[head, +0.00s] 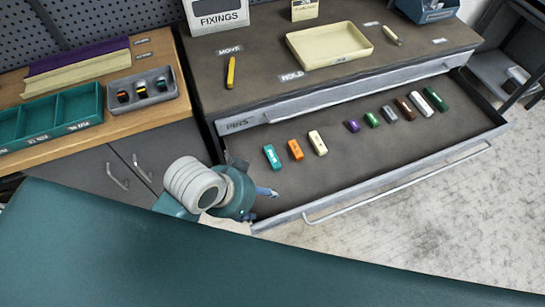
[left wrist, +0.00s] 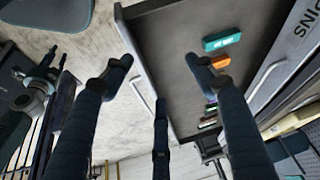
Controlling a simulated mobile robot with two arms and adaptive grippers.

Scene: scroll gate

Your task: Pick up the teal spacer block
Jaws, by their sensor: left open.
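The teal spacer block (head: 272,157) lies in the open drawer, leftmost in a row of coloured blocks. In the left wrist view the teal block (left wrist: 222,40) lies just beyond the right-hand finger, outside the gap between the fingers. My left gripper (head: 262,203) is at the drawer's front left, nearer to me than the block and apart from it; its wrist hides part of its fingers. In the left wrist view the left gripper (left wrist: 160,62) has spread fingers with nothing between them.
An orange block (head: 296,149) and a cream block (head: 318,142) lie right of the teal one. Several other blocks lie farther right in the drawer (head: 400,150). The drawer's front wall and handle (head: 400,182) border it. A cream tray (head: 329,45) stands on the worktop above.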

